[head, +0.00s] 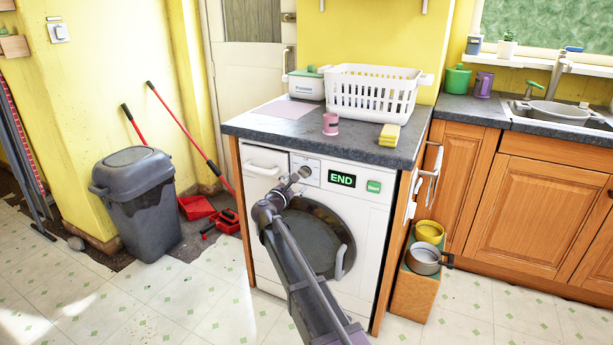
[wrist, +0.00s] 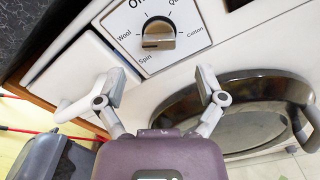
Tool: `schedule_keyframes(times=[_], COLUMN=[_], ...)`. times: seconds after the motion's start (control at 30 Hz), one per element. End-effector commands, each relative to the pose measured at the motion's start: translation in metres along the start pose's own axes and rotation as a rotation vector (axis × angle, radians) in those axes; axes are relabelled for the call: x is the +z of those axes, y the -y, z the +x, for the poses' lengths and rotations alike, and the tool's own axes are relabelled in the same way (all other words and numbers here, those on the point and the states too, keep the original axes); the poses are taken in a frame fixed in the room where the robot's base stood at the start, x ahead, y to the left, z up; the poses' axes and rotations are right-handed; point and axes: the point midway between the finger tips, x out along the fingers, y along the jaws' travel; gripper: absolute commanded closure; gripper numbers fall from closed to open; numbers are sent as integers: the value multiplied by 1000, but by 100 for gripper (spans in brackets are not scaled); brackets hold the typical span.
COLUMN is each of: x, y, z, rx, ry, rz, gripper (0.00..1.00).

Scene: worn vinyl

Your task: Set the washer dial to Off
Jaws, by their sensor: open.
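The white washer (head: 368,262) stands under a grey counter, and its display (head: 342,179) reads END. In the wrist view its dial (wrist: 158,33), a rounded silver-grey knob, sits on a white panel near the top. Labels Wool, Spin and Cotton are readable around it; the upper labels are cut off. I cannot tell for sure which label the knob points to. My gripper (wrist: 160,88) is open and empty, its two fingers spread below the dial and apart from it. In the head view my gripper (head: 297,180) is in front of the panel and covers most of the dial.
The washer's round door (head: 318,240) lies below the panel, and a drawer handle (head: 265,167) to its left. On the counter are a white basket (head: 373,95), a pink cup (head: 330,124) and yellow sponges (head: 389,134).

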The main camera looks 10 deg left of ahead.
Motion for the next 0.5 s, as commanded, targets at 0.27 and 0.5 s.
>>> schedule_keyframes(times=[0.27, 0.5], x=[0, 0], y=[-1, 0], z=[42, 59], rx=[-1, 0], ry=[1, 0], rz=[0, 0], gripper=[11, 11])
